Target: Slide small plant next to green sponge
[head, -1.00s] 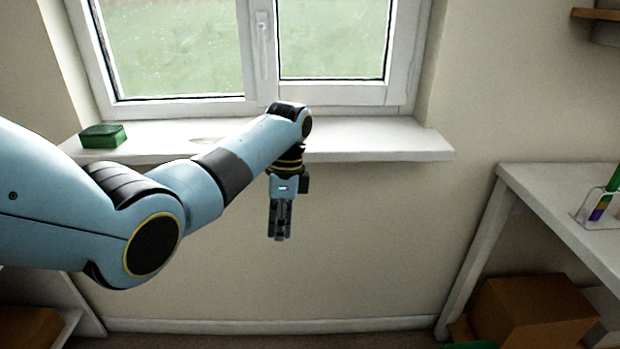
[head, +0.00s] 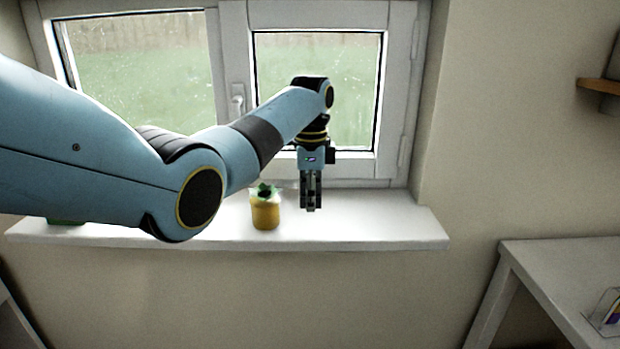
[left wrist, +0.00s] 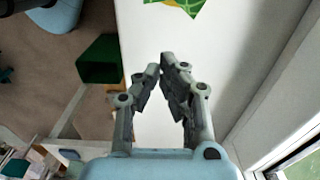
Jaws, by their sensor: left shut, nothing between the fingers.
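The small plant (head: 265,213) stands upright in a yellow pot on the white windowsill, with green leaves on top. Its leaves (left wrist: 184,4) also show at the top edge of the left wrist view. The green sponge (head: 66,222) lies at the left of the sill, mostly hidden behind my left arm. My left gripper (head: 311,208) points down just right of the plant, apart from it. Its fingertips (left wrist: 165,62) are together and empty. My right gripper is not in view.
The windowsill (head: 400,225) is bare right of my gripper, up to its right end. The window stands behind it. A white table (head: 560,262) with a small clear holder (head: 606,312) is at lower right. A dark green bin (left wrist: 100,60) is below the sill.

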